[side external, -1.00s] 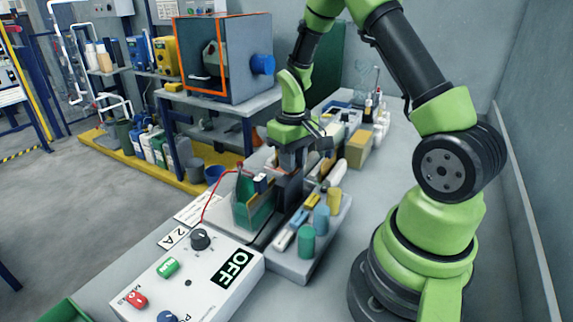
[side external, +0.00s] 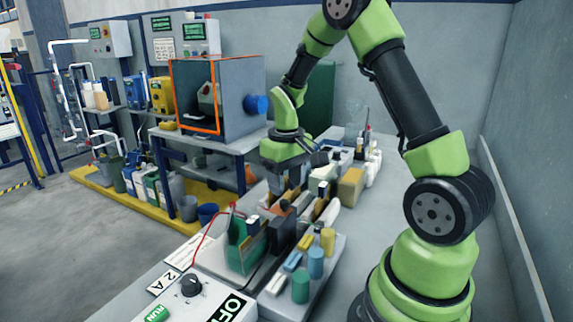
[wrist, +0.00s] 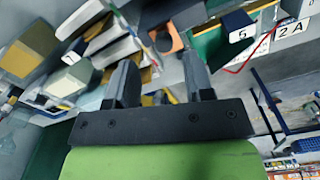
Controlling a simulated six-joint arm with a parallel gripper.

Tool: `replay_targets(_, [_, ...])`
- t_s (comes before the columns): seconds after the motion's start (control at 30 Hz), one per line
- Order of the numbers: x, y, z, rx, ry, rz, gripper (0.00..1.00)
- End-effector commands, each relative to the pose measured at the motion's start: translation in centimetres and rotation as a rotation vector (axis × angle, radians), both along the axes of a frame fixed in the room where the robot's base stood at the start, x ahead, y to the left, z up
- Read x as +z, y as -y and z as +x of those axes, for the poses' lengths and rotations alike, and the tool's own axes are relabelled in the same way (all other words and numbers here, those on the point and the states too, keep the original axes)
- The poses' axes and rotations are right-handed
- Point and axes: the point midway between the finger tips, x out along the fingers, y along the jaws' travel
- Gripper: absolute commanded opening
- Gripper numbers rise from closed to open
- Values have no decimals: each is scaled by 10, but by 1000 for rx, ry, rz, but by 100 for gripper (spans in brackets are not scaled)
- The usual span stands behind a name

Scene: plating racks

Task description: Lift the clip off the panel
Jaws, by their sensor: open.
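My gripper (side external: 287,186) hangs above the row of trays on the bench, fingers pointing down. In the wrist view its two dark fingers (wrist: 160,65) are apart with nothing held between them. Just beyond the tips is a small orange piece with a dark round part (wrist: 162,40); I cannot tell whether it is the clip. A dark upright panel (side external: 281,236) stands below the gripper, beside the green tank (side external: 243,250). A red lead (side external: 205,236) runs to a small red end (side external: 233,207) at the tank's rim.
A control box marked OFF (side external: 215,300) is at the front. Coloured cylinders, including a blue one (side external: 316,262), stand on a grey tray right of the panel. White and tan blocks (side external: 350,187) crowd the back. Bare bench lies to the right.

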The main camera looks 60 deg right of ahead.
Motion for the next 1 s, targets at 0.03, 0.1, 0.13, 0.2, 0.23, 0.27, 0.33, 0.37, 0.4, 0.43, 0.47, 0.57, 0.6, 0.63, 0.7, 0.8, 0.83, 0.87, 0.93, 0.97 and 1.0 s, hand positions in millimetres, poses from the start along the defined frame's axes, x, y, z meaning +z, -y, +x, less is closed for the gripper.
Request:
replay_targets(0.03, [12,1,1,0,8,-5,48])
replay_targets(0.1, [25,1,1,0,7,-3,48])
replay_targets(0.13, [30,1,1,-1,6,-3,48])
replay_targets(0.2, [39,1,1,1,4,-3,48])
replay_targets(0.23, [42,1,1,1,4,-3,48])
replay_targets(0.27, [45,1,1,0,3,-2,48])
replay_targets(0.33, [50,1,0,-1,3,-2,48])
replay_targets(0.37, [51,1,0,0,2,-2,48])
replay_targets(0.4, [52,1,0,0,1,-1,48])
replay_targets(0.43, [52,1,0,1,1,-1,48])
replay_targets(0.47, [52,0,0,1,1,-1,48])
replay_targets(0.57, [52,0,0,1,0,-1,48])
replay_targets(0.6, [52,0,0,0,0,-1,48])
replay_targets(0.63, [52,0,0,0,0,-1,48])
replay_targets(0.7, [53,0,0,0,3,-2,48])
replay_targets(0.8, [62,-8,-1,0,28,-6,48])
replay_targets(0.83, [68,-12,-2,0,42,-7,48])
replay_targets(0.87, [74,-17,-3,-1,60,-10,48])
replay_targets(0.93, [92,-34,-9,-4,112,-12,48])
replay_targets(0.97, [100,-42,-12,-6,140,-12,48])
replay_targets(1.0, [111,-53,-18,-8,178,-11,48])
